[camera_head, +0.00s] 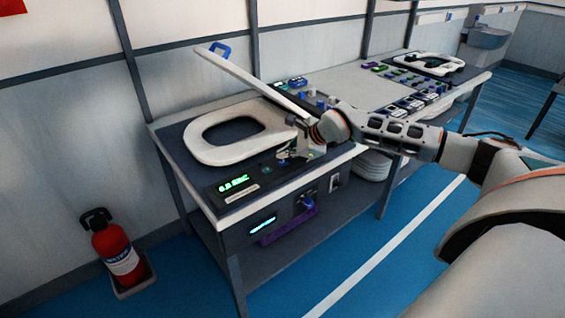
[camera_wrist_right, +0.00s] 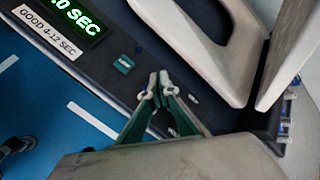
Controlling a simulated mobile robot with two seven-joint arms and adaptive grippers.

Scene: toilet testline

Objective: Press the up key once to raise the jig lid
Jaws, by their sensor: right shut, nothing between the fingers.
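The jig's white seat ring (camera_head: 205,148) lies flat on the dark bench top. The white jig lid (camera_head: 250,80) stands tilted above it, with a blue handle at its upper end. My right gripper (camera_head: 283,157) is over the panel in front of the ring. In the wrist view its fingertips (camera_wrist_right: 158,90) are together and empty. A small teal key (camera_wrist_right: 124,64) lies to the left of the fingertips, apart from them in the picture. Small pale marks (camera_wrist_right: 193,98) show to their right; I cannot read them or tell which key is up. My left gripper is not in view.
A green-lit timer display (camera_head: 234,183) sits at the panel's left, with a "GOOD 4-12 SEC" label (camera_wrist_right: 47,26) beside it. Several small blue and grey parts (camera_head: 298,82) stand behind the lid. A fire extinguisher (camera_head: 116,250) stands on the floor at left.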

